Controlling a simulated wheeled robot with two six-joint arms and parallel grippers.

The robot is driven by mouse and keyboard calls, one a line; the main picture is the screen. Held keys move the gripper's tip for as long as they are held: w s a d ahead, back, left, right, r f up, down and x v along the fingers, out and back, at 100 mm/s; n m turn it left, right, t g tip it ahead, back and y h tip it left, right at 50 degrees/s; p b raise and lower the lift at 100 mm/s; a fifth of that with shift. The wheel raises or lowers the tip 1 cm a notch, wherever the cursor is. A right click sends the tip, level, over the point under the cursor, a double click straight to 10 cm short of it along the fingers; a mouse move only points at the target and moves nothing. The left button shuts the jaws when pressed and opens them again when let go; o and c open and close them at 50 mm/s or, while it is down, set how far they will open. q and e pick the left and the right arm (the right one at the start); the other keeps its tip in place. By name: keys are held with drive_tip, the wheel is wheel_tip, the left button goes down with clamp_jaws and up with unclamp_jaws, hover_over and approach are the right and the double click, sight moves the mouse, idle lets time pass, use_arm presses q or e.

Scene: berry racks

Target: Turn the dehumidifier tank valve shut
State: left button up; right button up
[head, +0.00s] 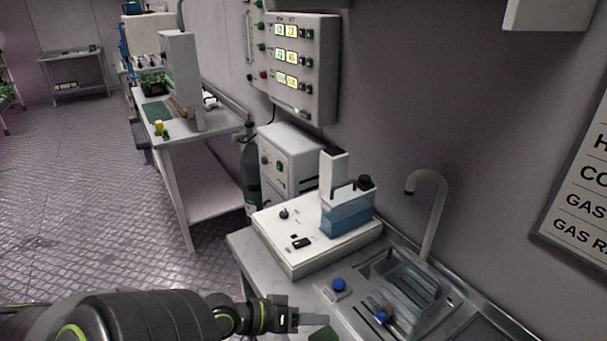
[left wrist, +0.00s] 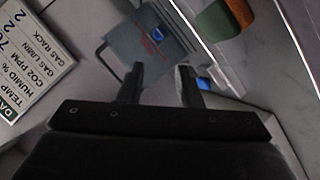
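A clear grey tank (head: 408,292) sits in the metal sink, with a blue knob (head: 381,317) on its near side. A second blue knob (head: 339,285) is on a small pale base on the counter, left of the tank. My left gripper (head: 312,319) is left of the tank's knob and apart from it, over the counter's near edge. In the left wrist view my left gripper (left wrist: 160,82) has its fingers apart with nothing between them. One blue knob (left wrist: 157,34) shows beyond the fingertips, another (left wrist: 204,83) beside the right finger. My right gripper is not in view.
A white unit (head: 300,258) carrying a blue handled container (head: 348,214) stands behind the left part of the counter. A curved faucet (head: 432,205) rises behind the sink. A green and orange block (left wrist: 222,20) lies near the gripper. Open floor is at left.

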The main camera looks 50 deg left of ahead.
use_arm(q)
drive_tip(key=shift+v, duration=0.85)
drive_tip(key=s+d+f+m+g+y, duration=0.5)
drive_tip(key=s+f+g+y, duration=0.2)
drive_tip(key=s+f+g, duration=0.15)
wheel_tip(320, 180, down, 23)
drive_tip(key=a+g, duration=0.1)
drive_tip(key=g, duration=0.1)
drive_tip(key=s+f+h, duration=0.1)
drive_tip(key=s+f, duration=1.3)
drive_tip(key=f, duration=0.3)
drive_tip(key=shift+s+d+g, duration=0.35)
drive_tip(key=shift+d, duration=0.15)
